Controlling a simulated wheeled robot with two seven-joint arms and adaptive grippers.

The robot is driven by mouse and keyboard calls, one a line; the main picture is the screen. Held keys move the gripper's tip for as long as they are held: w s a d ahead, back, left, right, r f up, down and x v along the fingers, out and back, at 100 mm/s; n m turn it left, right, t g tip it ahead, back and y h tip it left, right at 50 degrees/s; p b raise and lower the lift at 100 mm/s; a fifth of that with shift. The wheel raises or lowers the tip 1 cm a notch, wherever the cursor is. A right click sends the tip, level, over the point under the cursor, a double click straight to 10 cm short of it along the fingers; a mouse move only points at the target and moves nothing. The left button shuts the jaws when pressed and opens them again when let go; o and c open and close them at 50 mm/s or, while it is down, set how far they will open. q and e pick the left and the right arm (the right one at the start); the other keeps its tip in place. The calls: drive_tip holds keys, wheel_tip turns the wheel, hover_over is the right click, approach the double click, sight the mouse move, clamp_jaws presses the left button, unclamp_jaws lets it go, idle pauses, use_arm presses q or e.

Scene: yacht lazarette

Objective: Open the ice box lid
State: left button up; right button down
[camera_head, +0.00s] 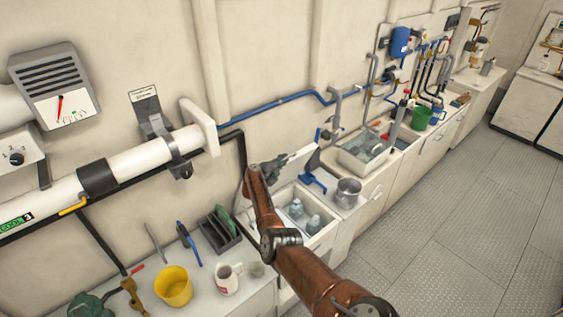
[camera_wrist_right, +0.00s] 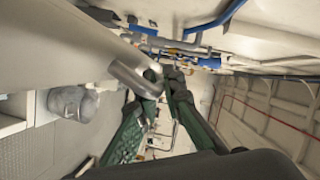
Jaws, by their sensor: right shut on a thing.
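The ice box (camera_head: 323,237) stands open in the counter, with pale bottles (camera_head: 304,216) visible inside. Its white lid (camera_head: 295,168) is raised and tilted up towards the wall at the back of the opening. My right arm reaches across the box, and my right gripper (camera_head: 268,170) is at the lid's left part, partly hidden by my own arm. In the right wrist view, the green-sided fingers of the gripper (camera_wrist_right: 163,85) are closed on a rounded grey handle (camera_wrist_right: 135,75) at the lid's edge (camera_wrist_right: 70,40). My left gripper is in neither view.
A metal pot (camera_head: 347,193) stands right of the box, and a sink (camera_head: 362,157) lies beyond it. Left are a dark rack (camera_head: 222,232), a white mug (camera_head: 227,279) and a yellow bucket (camera_head: 173,287). A white pipe (camera_head: 150,158) runs along the wall. The floor (camera_head: 440,220) is clear.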

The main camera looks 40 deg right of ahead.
drive_tip(key=c, duration=2.3)
unclamp_jaws()
drive_tip(key=shift+a, duration=0.1)
drive_tip(key=shift+a, duration=0.5)
drive_tip(key=v, duration=1.1)
drive_tip(key=shift+s+d+r, duration=0.1)
drive_tip(key=shift+s, duration=0.05)
drive_tip(key=shift+c, duration=0.4)
